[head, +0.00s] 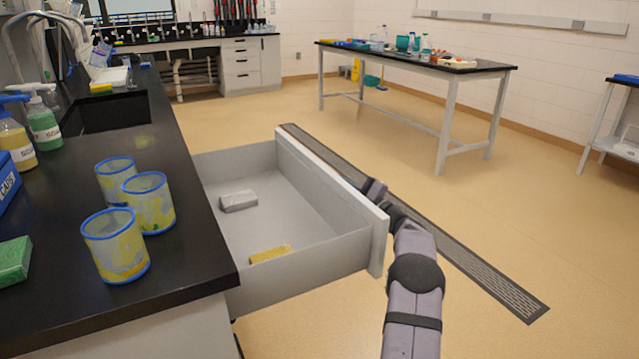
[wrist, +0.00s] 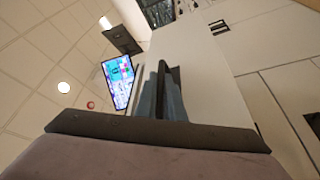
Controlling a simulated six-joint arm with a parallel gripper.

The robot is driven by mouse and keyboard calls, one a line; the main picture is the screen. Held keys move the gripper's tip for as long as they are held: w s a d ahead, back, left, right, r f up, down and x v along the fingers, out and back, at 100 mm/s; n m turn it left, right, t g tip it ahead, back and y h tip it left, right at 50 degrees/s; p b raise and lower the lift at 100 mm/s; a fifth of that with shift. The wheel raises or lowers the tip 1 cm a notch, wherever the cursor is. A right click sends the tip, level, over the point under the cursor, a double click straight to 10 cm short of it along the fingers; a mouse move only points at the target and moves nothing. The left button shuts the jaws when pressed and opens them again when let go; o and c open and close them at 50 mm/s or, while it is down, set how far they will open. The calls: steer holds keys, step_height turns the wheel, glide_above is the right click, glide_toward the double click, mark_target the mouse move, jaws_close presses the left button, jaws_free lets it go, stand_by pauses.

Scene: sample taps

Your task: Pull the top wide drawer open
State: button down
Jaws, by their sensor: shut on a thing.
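The top wide drawer (head: 318,165) is pulled out from under the black counter, and its inside shows in the head view. My gripper (head: 376,190) is at the outer side of the drawer front, partly hidden by that panel. In the wrist view my gripper (wrist: 163,100) is shut on a dark bar handle (wrist: 161,85) on the pale drawer front (wrist: 205,75). The handle is hidden in the head view.
A grey block (head: 238,201) and a yellow sponge (head: 270,254) lie in the drawer. Several blue-rimmed stained beakers (head: 116,245) stand on the black counter (head: 190,262). Open floor (head: 540,230) lies right of the drawer, before a lab table (head: 480,72).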

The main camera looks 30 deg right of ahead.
steer(key=shift+d+f, duration=0.1)
steer(key=shift+d, duration=0.6)
steer(key=c, duration=2.2)
jaws_free()
steer(key=shift+o, duration=0.2)
steer(key=v, duration=0.7)
steer(key=shift+s, duration=0.2)
